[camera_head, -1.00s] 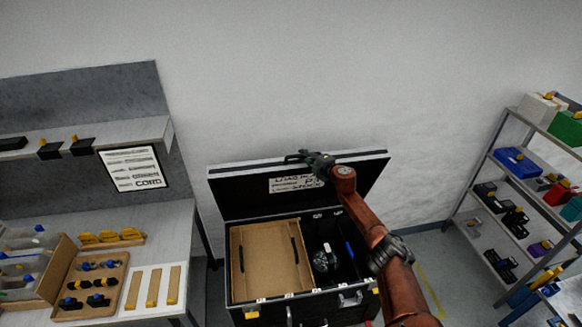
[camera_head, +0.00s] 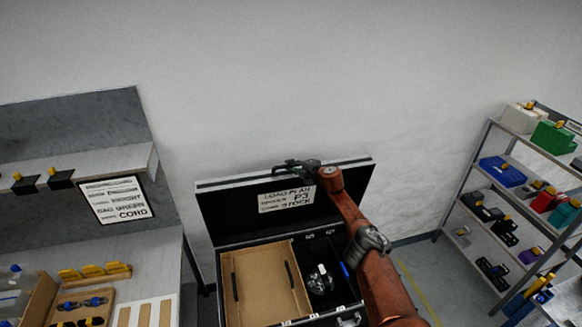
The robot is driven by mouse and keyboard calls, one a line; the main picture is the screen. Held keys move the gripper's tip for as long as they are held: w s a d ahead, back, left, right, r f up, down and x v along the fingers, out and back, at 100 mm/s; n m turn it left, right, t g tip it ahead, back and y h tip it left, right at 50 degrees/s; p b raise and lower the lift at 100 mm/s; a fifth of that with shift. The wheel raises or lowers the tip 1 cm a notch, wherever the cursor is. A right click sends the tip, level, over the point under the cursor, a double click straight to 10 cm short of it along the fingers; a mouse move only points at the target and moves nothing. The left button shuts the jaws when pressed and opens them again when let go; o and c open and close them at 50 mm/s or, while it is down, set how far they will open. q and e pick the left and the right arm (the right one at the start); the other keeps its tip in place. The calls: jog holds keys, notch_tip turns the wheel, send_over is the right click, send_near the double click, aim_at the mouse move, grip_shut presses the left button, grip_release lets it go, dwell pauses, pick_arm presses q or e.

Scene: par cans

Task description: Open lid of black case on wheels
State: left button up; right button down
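The black case (camera_head: 222,296) stands below the middle of the view with its lid (camera_head: 228,212) raised and leaning back near the wall. A white label is fixed inside the lid. Inside the case are a cardboard tray (camera_head: 262,282) on the left and a dark round item (camera_head: 320,281) in a compartment on the right. My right gripper (camera_head: 284,168) is at the lid's upper edge, its fingers pointing left. I cannot tell whether its fingers touch the lid or how far apart they are. The wheels are out of view. My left gripper is not in view.
A workbench (camera_head: 160,270) with trays and a grey back panel stands on the left. A metal shelf rack (camera_head: 462,185) with coloured boxes stands on the right. Bare floor with a yellow line (camera_head: 418,292) lies between case and rack.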

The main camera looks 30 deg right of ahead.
jog(key=c, duration=2)
grip_release()
jog(key=shift+d, duration=0.2)
jog(key=shift+o, duration=0.3)
jog(key=shift+a, duration=0.15)
jog(key=shift+s+d+r, duration=0.25)
jog(key=shift+s+d, duration=0.1)
jog(key=shift+s, duration=0.2)
jog(key=a+v, duration=0.1)
jog(key=v, duration=0.9)
jog(key=shift+s+d, duration=0.2)
jog(key=shift+s, duration=0.2)
